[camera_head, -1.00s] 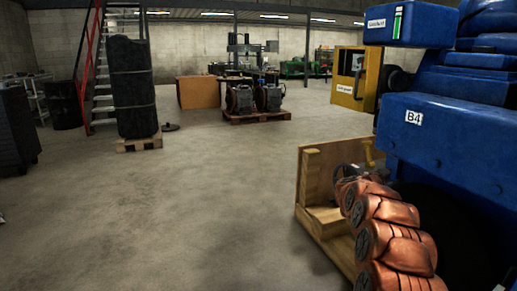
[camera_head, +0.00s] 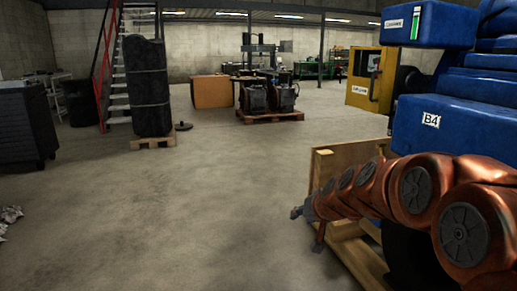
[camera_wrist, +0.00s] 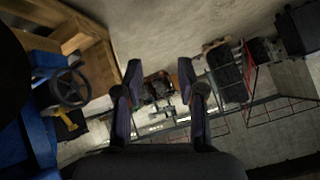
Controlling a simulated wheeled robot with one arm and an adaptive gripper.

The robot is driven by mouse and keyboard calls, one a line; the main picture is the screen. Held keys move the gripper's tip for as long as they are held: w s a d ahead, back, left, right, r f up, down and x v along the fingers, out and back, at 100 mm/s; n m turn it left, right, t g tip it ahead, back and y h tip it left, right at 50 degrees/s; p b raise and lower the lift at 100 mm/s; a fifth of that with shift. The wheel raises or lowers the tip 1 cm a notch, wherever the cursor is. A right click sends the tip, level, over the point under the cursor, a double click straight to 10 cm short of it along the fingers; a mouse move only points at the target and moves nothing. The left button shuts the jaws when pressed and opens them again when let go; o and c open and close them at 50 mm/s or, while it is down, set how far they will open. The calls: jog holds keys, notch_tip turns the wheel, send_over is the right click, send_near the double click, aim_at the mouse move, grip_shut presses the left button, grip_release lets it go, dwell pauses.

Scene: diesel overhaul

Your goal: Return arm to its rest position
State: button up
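My arm, copper-coloured, reaches in from the lower right of the head view and stretches leftward, roughly level. My gripper (camera_head: 297,212) is at its far end, small in that view, over the floor just left of the wooden crate. In the wrist view my gripper (camera_wrist: 160,85) shows two dark fingers spread apart with nothing between them. The room appears tilted and turned over behind them. No object is held.
The wooden crate (camera_head: 323,168) and the blue engine (camera_head: 455,125) marked B4 stand close beside my arm. A yellow box (camera_head: 371,80) hangs on the engine. A handwheel (camera_wrist: 69,87) shows in the wrist view. The floor (camera_head: 180,220) to the left is clear.

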jog(key=s+d+f+g+h, duration=0.1)
jog(key=s+d+f+g, duration=0.2)
jog(key=s, duration=1.1)
jog(key=s+d+f+n+g+h, duration=0.1)
jog(key=s+f+g, duration=0.25)
jog(key=s, duration=1.15)
jog(key=s+d+f+g+h, duration=0.15)
jog(key=s+g, duration=0.35)
jog(key=s, duration=0.9)
notch_tip(320, 180, up, 24)
jog(key=t+p, duration=0.1)
jog(key=p, duration=2.2)
jog(key=shift+s+f, duration=0.2)
jog(key=shift+s, duration=0.25)
